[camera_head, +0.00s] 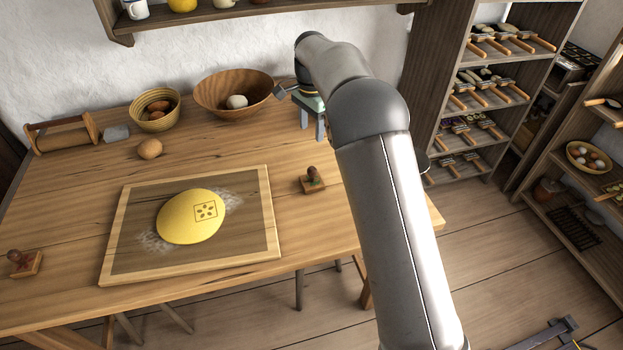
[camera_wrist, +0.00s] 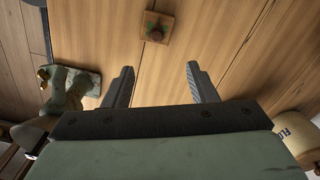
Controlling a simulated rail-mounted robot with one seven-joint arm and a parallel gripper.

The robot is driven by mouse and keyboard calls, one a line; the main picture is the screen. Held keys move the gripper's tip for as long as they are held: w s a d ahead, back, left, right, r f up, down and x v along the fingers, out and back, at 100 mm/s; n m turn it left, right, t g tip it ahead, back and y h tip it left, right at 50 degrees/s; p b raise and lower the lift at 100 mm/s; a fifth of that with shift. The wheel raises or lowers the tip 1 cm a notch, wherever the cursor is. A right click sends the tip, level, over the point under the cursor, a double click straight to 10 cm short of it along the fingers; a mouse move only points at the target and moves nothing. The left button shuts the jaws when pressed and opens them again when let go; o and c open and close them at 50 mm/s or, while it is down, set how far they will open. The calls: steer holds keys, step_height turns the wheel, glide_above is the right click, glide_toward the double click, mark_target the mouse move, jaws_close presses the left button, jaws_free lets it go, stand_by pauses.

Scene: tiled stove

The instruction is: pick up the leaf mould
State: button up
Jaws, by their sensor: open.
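Two small wooden moulds with knob handles stand on the table in the head view, one right of the board (camera_head: 313,180) and one at the left front (camera_head: 25,263). Their undersides are hidden, so I cannot tell which carries the leaf. My gripper (camera_head: 312,128) is over the back right of the table, behind the right mould and apart from it. In the wrist view, my gripper (camera_wrist: 160,68) is open and empty, fingers wide apart.
A framed board (camera_head: 120,262) bears yellow dough (camera_head: 188,217) with a square print. A wooden bowl (camera_head: 225,88), a basket (camera_head: 158,118) and a roller (camera_head: 62,135) stand at the back. A pale container with lettering (camera_wrist: 297,130) is near my gripper. Bare table surrounds the right mould.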

mark_target(312, 168)
step_height(312, 168, down, 12)
steer(key=shift+d+r+p, duration=0.1)
steer(key=shift+r+p, duration=0.05)
steer(key=shift+p, duration=0.6)
steer(key=shift+s+f+p, duration=0.15)
steer(key=shift+f+p, duration=0.25)
steer(key=shift+f, duration=0.95)
steer(key=shift+s+f+p, duration=0.15)
steer(key=shift+f+p, duration=0.25)
steer(key=shift+f, duration=0.95)
steer(key=shift+c, duration=0.3)
steer(key=c, duration=1)
